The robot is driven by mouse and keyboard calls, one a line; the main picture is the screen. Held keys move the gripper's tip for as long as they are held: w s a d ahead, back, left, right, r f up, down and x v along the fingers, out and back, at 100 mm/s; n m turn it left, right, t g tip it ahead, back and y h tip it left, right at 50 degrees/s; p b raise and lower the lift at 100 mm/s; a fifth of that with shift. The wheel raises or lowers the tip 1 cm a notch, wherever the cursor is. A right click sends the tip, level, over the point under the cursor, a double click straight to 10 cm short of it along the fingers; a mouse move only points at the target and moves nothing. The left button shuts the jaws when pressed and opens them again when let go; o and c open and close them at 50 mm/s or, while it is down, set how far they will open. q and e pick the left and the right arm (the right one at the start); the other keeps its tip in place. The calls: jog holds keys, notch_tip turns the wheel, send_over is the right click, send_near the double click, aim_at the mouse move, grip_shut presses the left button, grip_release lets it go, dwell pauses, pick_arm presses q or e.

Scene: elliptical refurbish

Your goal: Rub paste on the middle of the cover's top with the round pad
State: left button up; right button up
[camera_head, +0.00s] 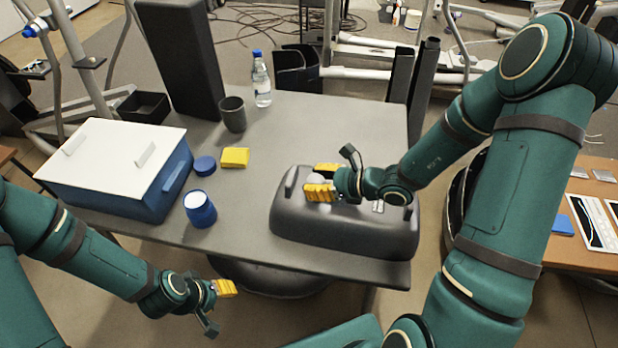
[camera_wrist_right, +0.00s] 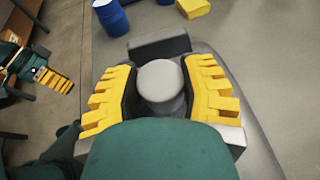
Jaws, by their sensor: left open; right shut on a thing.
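The dark grey cover (camera_head: 345,232) lies on the table's right front part, with a raised block at its left end. My right gripper (camera_head: 321,181) is above its top, shut on the round pad (camera_wrist_right: 160,82), which is pale grey and sits between the yellow fingers. Whether the pad touches the cover is hidden, and I see no paste on the cover. An open blue jar with white contents (camera_head: 200,208), which looks like the paste, stands left of the cover. My left gripper (camera_head: 224,288) is open and empty in front of the table; it also shows in the right wrist view (camera_wrist_right: 50,80).
A blue lid (camera_head: 204,165) and a yellow sponge (camera_head: 235,158) lie behind the jar. A blue box with a white top (camera_head: 110,165) fills the table's left. A grey cup (camera_head: 232,114) and a bottle (camera_head: 261,80) stand at the back. The table's back right is clear.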

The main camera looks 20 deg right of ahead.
jog(key=shift+s+d+p, duration=0.25)
jog(key=shift+s+d, duration=0.35)
jog(key=shift+d, duration=0.3)
jog(key=shift+s+d+p, duration=0.2)
jog(key=shift+s+d, duration=0.4)
jog(key=shift+d, duration=0.35)
jog(key=shift+s+d+p, duration=0.25)
jog(key=shift+s+d, duration=0.35)
jog(key=shift+d, duration=0.3)
jog(key=shift+s+d, duration=0.2)
jog(key=shift+d, duration=0.1)
jog(key=shift+d, duration=0.1)
jog(key=shift+s+d+f, duration=0.1)
jog(key=shift+s+d, duration=0.35)
jog(key=shift+d, duration=0.2)
jog(key=shift+s+d, duration=0.45)
jog(key=shift+d, duration=0.2)
notch_tip(320, 180, up, 6)
jog(key=p, duration=0.5)
